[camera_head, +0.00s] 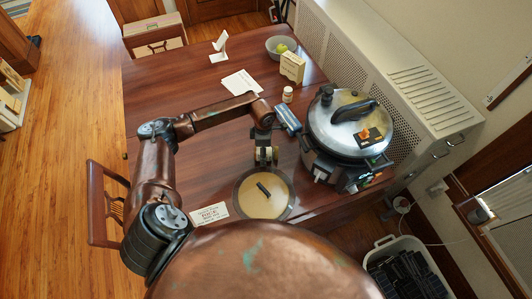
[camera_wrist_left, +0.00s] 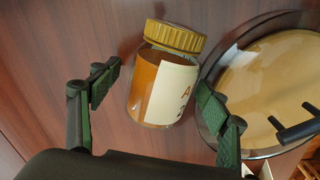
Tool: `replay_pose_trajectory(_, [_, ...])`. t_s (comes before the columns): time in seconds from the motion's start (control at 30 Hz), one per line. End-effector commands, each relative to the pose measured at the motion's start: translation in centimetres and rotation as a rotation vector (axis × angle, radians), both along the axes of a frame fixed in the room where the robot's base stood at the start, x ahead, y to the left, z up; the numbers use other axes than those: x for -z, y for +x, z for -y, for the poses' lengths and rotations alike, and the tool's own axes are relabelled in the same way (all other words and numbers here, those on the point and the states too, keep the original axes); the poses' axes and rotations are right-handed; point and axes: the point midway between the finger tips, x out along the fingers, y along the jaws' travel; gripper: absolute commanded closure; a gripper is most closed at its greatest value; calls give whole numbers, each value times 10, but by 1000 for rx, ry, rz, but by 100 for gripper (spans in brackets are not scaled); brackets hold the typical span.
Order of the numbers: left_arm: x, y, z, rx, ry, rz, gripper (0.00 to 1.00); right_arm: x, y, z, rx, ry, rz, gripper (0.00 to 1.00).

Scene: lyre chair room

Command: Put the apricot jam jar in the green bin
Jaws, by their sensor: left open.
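The apricot jam jar (camera_wrist_left: 150,82) shows in the left wrist view, with a gold ribbed lid, orange contents and a cream label. The letter A is readable on the label. It is on the dark red wood table, beside a round tan lid. My left gripper (camera_wrist_left: 159,78) is open, with one finger on each side of the jar and visible space at the left finger. In the head view my left gripper (camera_head: 266,156) is just behind the round lid, and I cannot make out the jar clearly there. No green bin is in view. My right gripper is not in view.
The round tan lid (camera_head: 280,204) has a black handle. A large cooker (camera_head: 345,138) stands to the right. A small bottle (camera_head: 288,94), box (camera_head: 292,67), bowl (camera_head: 277,54) and papers (camera_head: 238,83) lie farther back. A pale crate (camera_head: 376,244) with dark contents is on the floor.

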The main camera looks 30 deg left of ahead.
Motion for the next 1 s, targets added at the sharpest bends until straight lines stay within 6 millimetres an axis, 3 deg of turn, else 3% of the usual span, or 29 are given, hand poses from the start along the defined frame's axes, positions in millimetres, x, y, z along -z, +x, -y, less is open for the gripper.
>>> replay_pose_trajectory(0.3, [7, 0, 0, 2, 0, 0, 30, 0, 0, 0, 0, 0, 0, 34])
replay_pose_trajectory(1.0, [7, 0, 0, 1, 0, 1, 78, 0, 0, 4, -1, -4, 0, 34])
